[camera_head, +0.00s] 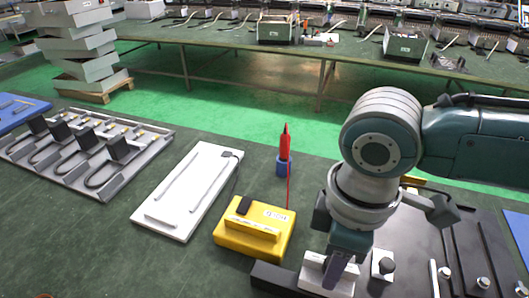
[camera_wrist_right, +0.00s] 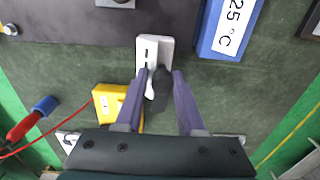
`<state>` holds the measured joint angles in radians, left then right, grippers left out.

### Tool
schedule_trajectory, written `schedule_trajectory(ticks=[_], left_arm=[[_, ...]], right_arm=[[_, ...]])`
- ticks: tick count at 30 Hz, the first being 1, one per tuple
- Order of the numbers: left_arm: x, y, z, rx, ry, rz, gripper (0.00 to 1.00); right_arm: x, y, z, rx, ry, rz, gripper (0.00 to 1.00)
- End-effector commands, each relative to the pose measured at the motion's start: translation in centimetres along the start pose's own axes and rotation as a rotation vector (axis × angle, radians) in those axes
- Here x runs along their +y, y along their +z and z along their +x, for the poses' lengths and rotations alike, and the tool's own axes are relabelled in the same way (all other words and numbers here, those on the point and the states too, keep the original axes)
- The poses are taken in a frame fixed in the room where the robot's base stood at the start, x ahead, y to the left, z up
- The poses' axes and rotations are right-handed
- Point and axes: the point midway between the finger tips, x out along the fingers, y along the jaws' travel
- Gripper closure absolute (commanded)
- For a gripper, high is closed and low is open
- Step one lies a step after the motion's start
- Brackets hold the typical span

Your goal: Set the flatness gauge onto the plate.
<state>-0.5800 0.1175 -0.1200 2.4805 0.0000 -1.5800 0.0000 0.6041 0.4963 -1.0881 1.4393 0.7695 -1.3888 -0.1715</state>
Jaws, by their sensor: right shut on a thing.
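My right gripper (camera_head: 340,272) is shut on the flatness gauge, a pale block (camera_head: 312,278) with a dark upright grip. In the right wrist view the gauge (camera_wrist_right: 152,48) shows beyond the fingertips, its dark grip between the two purple-grey fingers (camera_wrist_right: 160,88). Its underside is hidden, so I cannot tell whether it touches the surface below. A dark plate (camera_head: 415,240) with rods and knobs lies to the right of the gripper, partly behind my arm. It also shows in the right wrist view (camera_wrist_right: 80,22). I do not see my left gripper.
A yellow instrument (camera_head: 252,232) stands left of the gripper, with a red probe (camera_head: 285,145) in a blue holder behind it. A white board (camera_head: 180,205) with thin rods and a grey tray (camera_head: 100,165) lie further left. A blue 25 °C sign (camera_wrist_right: 225,28) lies nearby.

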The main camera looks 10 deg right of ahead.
Motion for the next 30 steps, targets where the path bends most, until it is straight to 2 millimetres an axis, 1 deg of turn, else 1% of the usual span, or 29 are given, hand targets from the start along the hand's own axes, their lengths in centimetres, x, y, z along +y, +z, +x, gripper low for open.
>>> schedule_trajectory(ticks=[1, 4, 14, 15, 18, 20, 21, 27, 30], left_arm=[[0.0, -0.4, -1.2, 0.000, 0.000, 0.000, 0.50], [-0.1, -0.5, -1.5, 0.000, 0.000, 0.000, 0.50], [-0.1, -0.4, -1.3, -0.001, -0.001, 0.002, 0.50], [-0.1, -0.4, -1.3, -0.001, -0.002, 0.002, 0.50], [-0.1, -0.4, -1.3, -0.001, -0.002, 0.003, 0.50], [-0.1, -0.4, -1.3, -0.001, -0.003, 0.003, 0.50], [-0.1, -0.4, -1.3, -0.001, -0.003, 0.004, 0.50], [-0.2, -0.4, -1.3, -0.001, -0.003, 0.004, 0.50], [-0.2, -0.4, -1.5, -0.001, -0.003, 0.004, 0.50]], right_arm=[[-0.5, 1.2, -0.3, -0.011, -0.014, 0.003, 1.00], [-0.5, 2.1, -0.1, -0.010, -0.012, 0.002, 1.00], [-0.5, 2.5, 0.3, -0.012, -0.012, 0.000, 1.00], [-0.5, 2.5, 0.4, -0.013, -0.012, 0.000, 0.59], [-0.4, 2.5, 0.4, -0.013, -0.010, 0.000, 0.48], [-0.4, 2.5, 0.3, -0.012, -0.009, 0.000, 0.41], [-0.4, 2.5, 0.3, -0.012, -0.009, 0.000, 0.40], [-0.2, 2.3, 0.2, -0.008, -0.005, 0.000, 0.40], [-0.2, 2.2, -0.3, -0.006, -0.004, 0.000, 0.40]])
